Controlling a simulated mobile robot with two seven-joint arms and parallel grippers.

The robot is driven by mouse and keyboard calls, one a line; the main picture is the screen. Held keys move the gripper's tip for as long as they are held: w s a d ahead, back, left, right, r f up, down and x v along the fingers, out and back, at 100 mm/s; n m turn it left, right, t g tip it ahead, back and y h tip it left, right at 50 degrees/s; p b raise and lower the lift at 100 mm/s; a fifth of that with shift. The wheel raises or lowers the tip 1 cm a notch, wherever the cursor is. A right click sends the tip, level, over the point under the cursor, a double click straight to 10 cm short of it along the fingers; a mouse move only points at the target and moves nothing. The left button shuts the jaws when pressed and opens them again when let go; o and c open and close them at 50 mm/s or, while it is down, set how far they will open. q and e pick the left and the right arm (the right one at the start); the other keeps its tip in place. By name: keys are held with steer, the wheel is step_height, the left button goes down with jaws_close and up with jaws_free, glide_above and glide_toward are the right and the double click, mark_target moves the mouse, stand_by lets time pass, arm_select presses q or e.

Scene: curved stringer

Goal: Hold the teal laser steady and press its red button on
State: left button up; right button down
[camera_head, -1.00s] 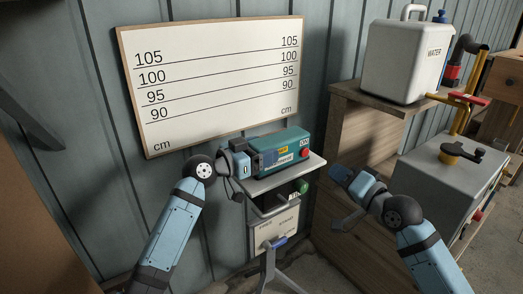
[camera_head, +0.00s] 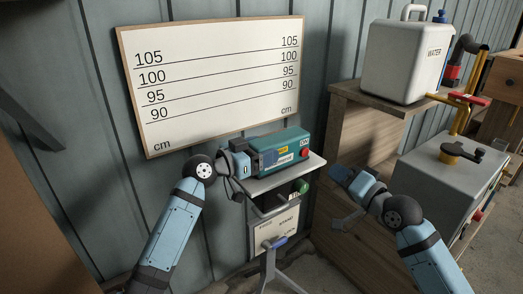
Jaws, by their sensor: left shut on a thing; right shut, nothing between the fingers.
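The teal laser (camera_head: 292,146) is a box with a yellow label and a white label on its side. It rests on a small grey platform (camera_head: 312,163) on a stand. Its red button (camera_head: 304,153) is on the end facing right, below an "ON" mark. My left gripper (camera_head: 247,163) is at the laser's left end and shut on it; its fingertips are partly hidden. My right gripper (camera_head: 340,177) is shut and empty, to the right of the red button and apart from it.
A white board (camera_head: 215,80) with height lines from 90 to 105 cm hangs behind the laser. A green knob (camera_head: 301,186) sits under the platform. A wooden shelf (camera_head: 375,105) with a white water container (camera_head: 408,60) and a grey box (camera_head: 450,175) stand at the right.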

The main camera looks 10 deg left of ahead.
stand_by(0.6)
steer(key=m+t+h, duration=0.4)
steer(key=m+t, duration=0.6)
steer(key=t, duration=0.1)
glide_toward(310, 138)
steer(key=shift+x, duration=1.9)
steer(key=shift+w, duration=0.2)
